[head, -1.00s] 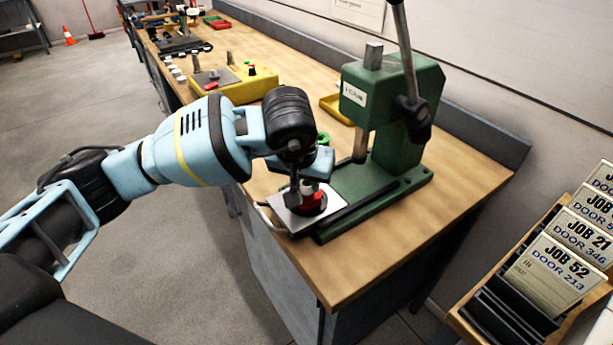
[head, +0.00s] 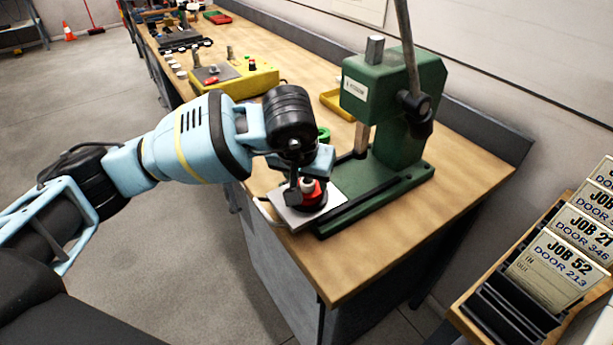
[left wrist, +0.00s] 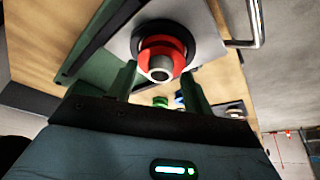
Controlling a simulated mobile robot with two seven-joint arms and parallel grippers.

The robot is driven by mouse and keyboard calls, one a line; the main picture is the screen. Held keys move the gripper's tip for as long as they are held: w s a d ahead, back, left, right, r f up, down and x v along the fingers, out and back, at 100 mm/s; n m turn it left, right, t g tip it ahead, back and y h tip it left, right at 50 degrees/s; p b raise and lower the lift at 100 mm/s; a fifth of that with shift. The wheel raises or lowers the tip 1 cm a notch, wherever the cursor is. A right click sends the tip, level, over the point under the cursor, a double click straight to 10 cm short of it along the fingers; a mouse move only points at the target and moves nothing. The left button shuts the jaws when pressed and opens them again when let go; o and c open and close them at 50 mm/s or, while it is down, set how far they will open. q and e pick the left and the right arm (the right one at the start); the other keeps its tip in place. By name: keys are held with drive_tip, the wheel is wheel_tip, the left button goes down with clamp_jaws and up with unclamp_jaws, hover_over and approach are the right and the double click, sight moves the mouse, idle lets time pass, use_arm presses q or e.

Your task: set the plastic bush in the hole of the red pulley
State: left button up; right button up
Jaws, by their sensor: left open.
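The red pulley (head: 318,198) lies on a light metal plate (head: 285,214) at the press's base. In the left wrist view the pulley (left wrist: 182,52) shows as a red ring with a dark part behind it. The pale plastic bush (head: 307,185) stands at the middle of the pulley and sticks out of it. Its open end (left wrist: 160,74) faces the wrist camera; how deep it sits I cannot tell. My left gripper (head: 303,188) is open, pointing down over the pulley, with its fingers (left wrist: 159,80) apart on both sides of the bush. My right gripper is out of view.
A green arbor press (head: 395,120) with a lever stands right behind the plate. A yellow tray (head: 338,103) and a yellow fixture (head: 235,82) are farther back on the wooden bench (head: 400,230). A job card rack (head: 530,290) stands at right.

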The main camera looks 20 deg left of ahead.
use_arm(q)
drive_tip(key=v, duration=0.8)
drive_tip(key=shift+f, duration=0.1)
idle(0.8)
